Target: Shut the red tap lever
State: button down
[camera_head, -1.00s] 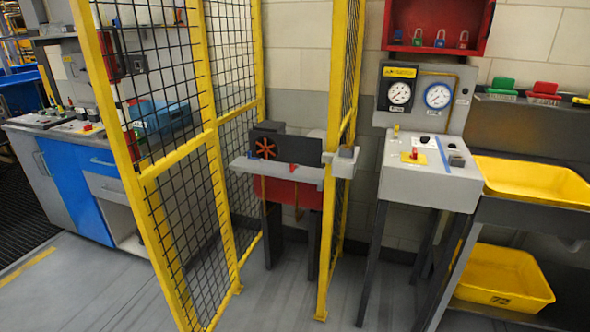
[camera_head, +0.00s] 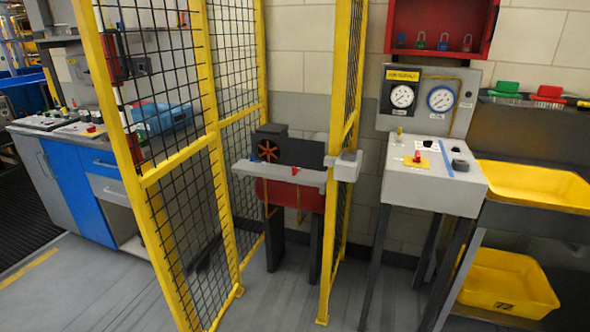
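A small red lever-like part (camera_head: 294,171) sits on a pale grey rail (camera_head: 275,176) in the bay behind the yellow mesh fence. It looks like the red tap lever, but it is too small to tell whether it is open or shut. A small blue part (camera_head: 252,158) is on the same rail to its left. A red-orange handwheel (camera_head: 267,150) is on a dark block behind the rail. A red tank-like body (camera_head: 285,194) is below it. My gripper is not in view.
Yellow-framed mesh panels (camera_head: 187,150) stand left of the bay, and another panel (camera_head: 346,150) stands right. A grey gauge console (camera_head: 430,185) with a red knob (camera_head: 417,157) stands further right. Yellow bins (camera_head: 535,185) are at far right. Grey floor (camera_head: 275,300) is clear in front.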

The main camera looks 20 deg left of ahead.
aim_at(295, 171)
jog(key=z, duration=0.9)
jog(key=k, duration=2)
jog(key=u, duration=1)
jog(key=i, duration=1.7)
